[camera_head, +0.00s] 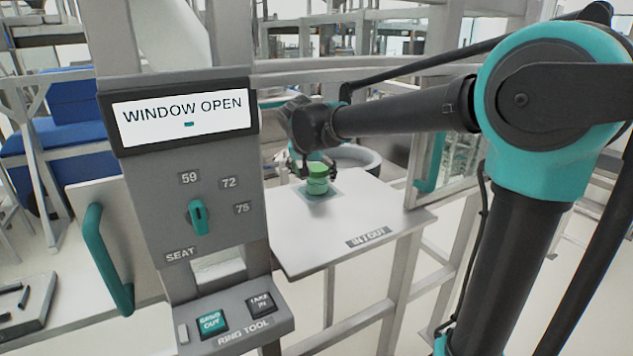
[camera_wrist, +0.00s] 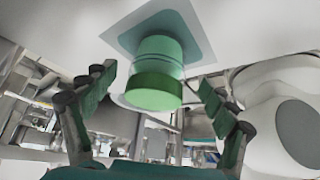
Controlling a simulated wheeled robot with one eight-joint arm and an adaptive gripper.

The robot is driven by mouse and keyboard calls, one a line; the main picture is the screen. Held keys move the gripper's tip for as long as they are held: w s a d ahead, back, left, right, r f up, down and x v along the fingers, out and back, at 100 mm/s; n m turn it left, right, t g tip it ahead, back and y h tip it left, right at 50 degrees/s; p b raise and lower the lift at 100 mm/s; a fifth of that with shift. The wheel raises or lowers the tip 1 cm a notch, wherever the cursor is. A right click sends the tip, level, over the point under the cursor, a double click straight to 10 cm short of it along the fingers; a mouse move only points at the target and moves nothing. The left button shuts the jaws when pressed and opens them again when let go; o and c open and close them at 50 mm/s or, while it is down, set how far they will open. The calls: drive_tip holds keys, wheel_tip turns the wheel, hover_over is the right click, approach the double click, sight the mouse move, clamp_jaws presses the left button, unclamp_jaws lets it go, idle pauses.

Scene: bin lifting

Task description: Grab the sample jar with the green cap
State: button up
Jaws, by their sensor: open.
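A control panel (camera_head: 190,185) with a WINDOW OPEN display (camera_head: 181,116), a teal knob and buttons stands left of the shelf. A teal handle (camera_head: 103,258) is further left. The shelf's front part (camera_head: 340,240) is bare. A round grey-white object (camera_wrist: 285,115) is right in the wrist view.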

sight(317, 182)
drive_tip(key=shift+x, duration=2.35)
drive_tip(key=shift+d, duration=0.15)
drive_tip(key=c, duration=1.5)
drive_tip(key=shift+r, duration=0.1)
drive_tip(key=shift+c, duration=0.2)
